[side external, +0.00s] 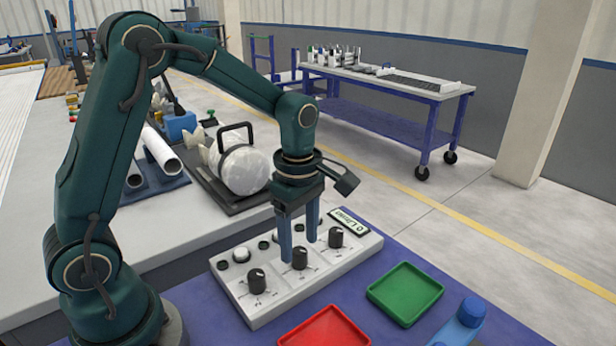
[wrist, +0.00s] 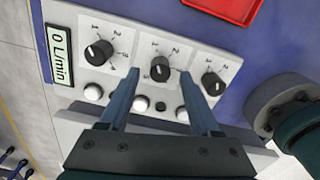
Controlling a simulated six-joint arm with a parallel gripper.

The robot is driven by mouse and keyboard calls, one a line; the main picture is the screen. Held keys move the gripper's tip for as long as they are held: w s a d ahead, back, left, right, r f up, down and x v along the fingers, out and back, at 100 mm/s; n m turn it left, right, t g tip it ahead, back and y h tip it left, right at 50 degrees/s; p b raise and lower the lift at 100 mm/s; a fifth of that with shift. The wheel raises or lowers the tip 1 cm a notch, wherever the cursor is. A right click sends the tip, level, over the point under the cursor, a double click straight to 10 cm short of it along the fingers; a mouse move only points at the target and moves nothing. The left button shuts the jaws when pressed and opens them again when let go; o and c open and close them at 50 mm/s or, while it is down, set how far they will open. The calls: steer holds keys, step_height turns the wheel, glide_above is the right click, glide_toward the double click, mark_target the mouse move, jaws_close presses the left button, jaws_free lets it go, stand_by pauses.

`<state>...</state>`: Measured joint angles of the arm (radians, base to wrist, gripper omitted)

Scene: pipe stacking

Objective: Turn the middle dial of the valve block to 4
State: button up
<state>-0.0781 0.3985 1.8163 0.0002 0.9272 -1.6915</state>
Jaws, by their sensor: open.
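The valve block (side external: 262,312) is a white panel with three black dials in a row. The middle dial (side external: 299,259) also shows in the wrist view (wrist: 160,69), with printed scale numbers around it. Which number its pointer marks is too small to tell. My gripper (side external: 299,250) points down over the middle dial, open. In the wrist view, my gripper's fingers (wrist: 160,78) stand apart, one toward each side of this dial. Whether they touch it cannot be told. The block's display (wrist: 60,54) reads 0 L/min.
The outer dials (side external: 257,281) (side external: 335,237) flank the middle one closely. Round white and dark buttons sit behind the dials. A red tray (side external: 325,330) and a green tray (side external: 406,293) lie in front of the block on the blue surface. A blue part (side external: 463,321) lies at the right.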

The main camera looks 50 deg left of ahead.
mark_target(299, 258)
steer(key=shift+f, duration=1.5)
jaws_close()
